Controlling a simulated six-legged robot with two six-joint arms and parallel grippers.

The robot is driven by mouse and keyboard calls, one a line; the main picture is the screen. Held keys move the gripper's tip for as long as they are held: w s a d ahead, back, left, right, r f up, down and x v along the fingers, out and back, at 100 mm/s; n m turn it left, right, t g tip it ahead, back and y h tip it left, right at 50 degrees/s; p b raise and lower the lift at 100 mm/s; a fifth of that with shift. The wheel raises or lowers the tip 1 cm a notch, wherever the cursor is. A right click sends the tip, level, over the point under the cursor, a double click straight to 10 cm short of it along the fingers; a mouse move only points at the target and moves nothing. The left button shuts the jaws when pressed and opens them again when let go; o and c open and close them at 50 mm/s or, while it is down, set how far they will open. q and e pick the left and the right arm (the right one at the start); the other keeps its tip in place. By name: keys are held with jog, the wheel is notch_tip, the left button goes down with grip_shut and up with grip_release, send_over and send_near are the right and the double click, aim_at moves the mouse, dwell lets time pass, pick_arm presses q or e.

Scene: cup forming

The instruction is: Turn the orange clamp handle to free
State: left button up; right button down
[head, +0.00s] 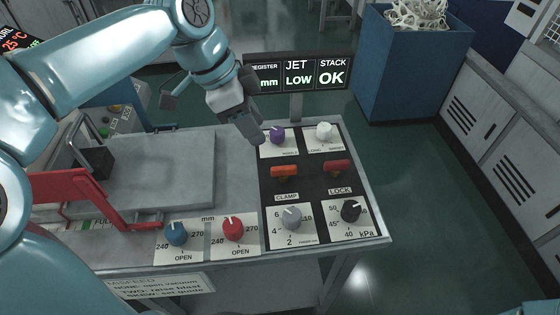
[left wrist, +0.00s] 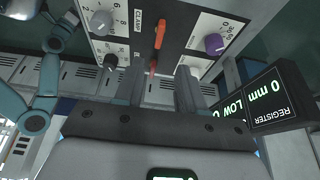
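The orange clamp handle (head: 284,171) is on the black middle of the control panel, above the CLAMP label, its bar lying crosswise in the head view. It also shows in the left wrist view (left wrist: 160,34), beyond the fingertips. My left gripper (head: 256,138) is over the panel's upper left edge, by the purple knob, up and left of the handle. In the left wrist view its two fingers (left wrist: 158,84) stand apart with nothing between them, and the orange handle lies in line with the gap, untouched. My right gripper is not identifiable in either view.
The red lock handle (head: 337,167) is right of the orange one. The purple knob (head: 277,135), white knob (head: 324,131), grey knob (head: 291,216) and black knob (head: 350,210) surround them. The display (head: 298,75) stands behind the panel. A blue bin (head: 405,65) is at back right.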

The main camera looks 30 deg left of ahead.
aim_at(282, 167)
pick_arm(q)
jog(key=x, duration=1.3)
jog(key=shift+b, duration=0.35)
grip_shut()
